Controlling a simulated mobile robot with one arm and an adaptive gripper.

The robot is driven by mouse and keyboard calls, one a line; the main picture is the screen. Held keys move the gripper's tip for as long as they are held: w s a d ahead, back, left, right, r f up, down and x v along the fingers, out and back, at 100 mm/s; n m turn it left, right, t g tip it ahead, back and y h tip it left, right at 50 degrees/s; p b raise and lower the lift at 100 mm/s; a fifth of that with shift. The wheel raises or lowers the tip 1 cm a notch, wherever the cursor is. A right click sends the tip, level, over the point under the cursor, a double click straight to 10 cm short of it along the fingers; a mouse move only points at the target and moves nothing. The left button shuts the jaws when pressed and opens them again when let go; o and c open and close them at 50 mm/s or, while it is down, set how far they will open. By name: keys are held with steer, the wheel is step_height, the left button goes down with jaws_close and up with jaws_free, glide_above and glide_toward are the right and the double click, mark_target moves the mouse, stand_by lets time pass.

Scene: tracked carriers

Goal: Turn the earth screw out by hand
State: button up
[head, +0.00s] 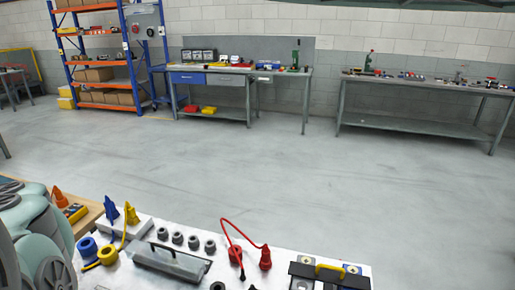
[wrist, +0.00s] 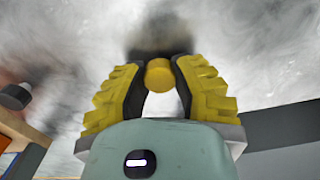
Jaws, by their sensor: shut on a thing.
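In the wrist view, my gripper (wrist: 158,54) has its two yellow, black-padded fingers closed in around a yellow round-ended piece (wrist: 159,76). The piece sits between the pads, and I cannot tell for sure whether it is the earth screw. A dark blurred patch lies just beyond the fingertips, so what the piece is attached to, if anything, is unclear. My gripper does not show in the head view. No earth screw can be made out for certain there.
The near white worktop (head: 290,250) holds a grey handled tray (head: 170,262), a red lead (head: 235,254), blue and yellow reels, several grey round parts, and a dark panel with a yellow handle (head: 330,269). Clear floor (head: 260,160) separates it from two benches and a shelf rack (head: 105,60).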

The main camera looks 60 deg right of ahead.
steer(key=shift+n, duration=1.3)
steer(key=n, duration=0.9)
steer(key=shift+n, duration=0.4)
steer(key=o, duration=1)
